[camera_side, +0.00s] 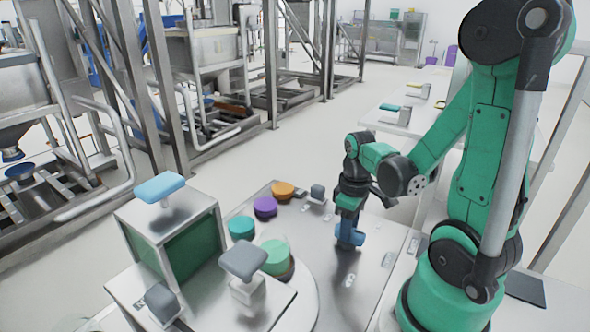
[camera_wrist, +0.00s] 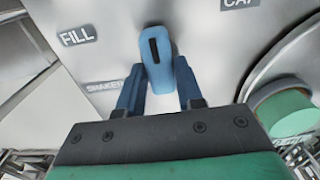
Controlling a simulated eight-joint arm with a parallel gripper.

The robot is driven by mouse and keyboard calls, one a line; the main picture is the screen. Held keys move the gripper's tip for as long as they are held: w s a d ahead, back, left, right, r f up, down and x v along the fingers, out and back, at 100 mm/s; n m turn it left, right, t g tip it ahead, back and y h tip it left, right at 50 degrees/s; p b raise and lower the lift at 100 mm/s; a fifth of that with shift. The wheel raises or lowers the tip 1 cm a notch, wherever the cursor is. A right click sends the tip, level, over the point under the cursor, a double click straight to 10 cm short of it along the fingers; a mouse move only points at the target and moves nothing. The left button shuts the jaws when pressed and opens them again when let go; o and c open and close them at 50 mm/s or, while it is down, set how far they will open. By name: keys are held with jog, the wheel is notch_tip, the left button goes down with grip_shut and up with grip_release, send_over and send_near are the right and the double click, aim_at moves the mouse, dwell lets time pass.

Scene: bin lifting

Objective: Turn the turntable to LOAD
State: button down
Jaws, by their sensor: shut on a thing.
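The turntable (camera_side: 308,295) is a pale round disc at the lower middle of the side view, partly hidden by the metal box parts. A green-topped round container (camera_side: 273,255) stands at it. My gripper (camera_side: 349,238) points down at the steel worktop, right of the turntable. In the wrist view my gripper (camera_wrist: 160,100) is shut on a blue knob (camera_wrist: 160,55) with a black slot mark. The mark points towards the top of the picture, between the labels FILL (camera_wrist: 78,36) and CAP (camera_wrist: 240,3). A label starting SHAKE (camera_wrist: 104,87) is partly hidden by a finger. No LOAD label is readable.
Teal (camera_side: 241,227), purple (camera_side: 265,206) and orange (camera_side: 283,190) round pieces stand along the worktop left of my gripper. A metal box with a blue handle (camera_side: 160,186) and a grey-handled part (camera_side: 243,258) rise at the left. The worktop right of my gripper is mostly clear.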

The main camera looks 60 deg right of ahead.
dwell(0.3)
jog(key=c, duration=0.6)
grip_release()
jog(key=shift+o, duration=0.2)
jog(key=shift+r, duration=0.15)
jog(key=shift+r, duration=2.7)
jog(key=w+a+r+t, duration=0.1)
jog(key=w+a+t, duration=0.1)
jog(key=a, duration=0.2)
jog(key=w+a+r+t, duration=0.2)
jog(key=w+a, duration=0.1)
jog(key=a, duration=0.1)
jog(key=w+a+r+t, duration=0.2)
jog(key=w+a+t, duration=0.1)
jog(key=a, duration=0.1)
jog(key=shift+a+r, duration=0.1)
jog(key=shift+a, duration=0.2)
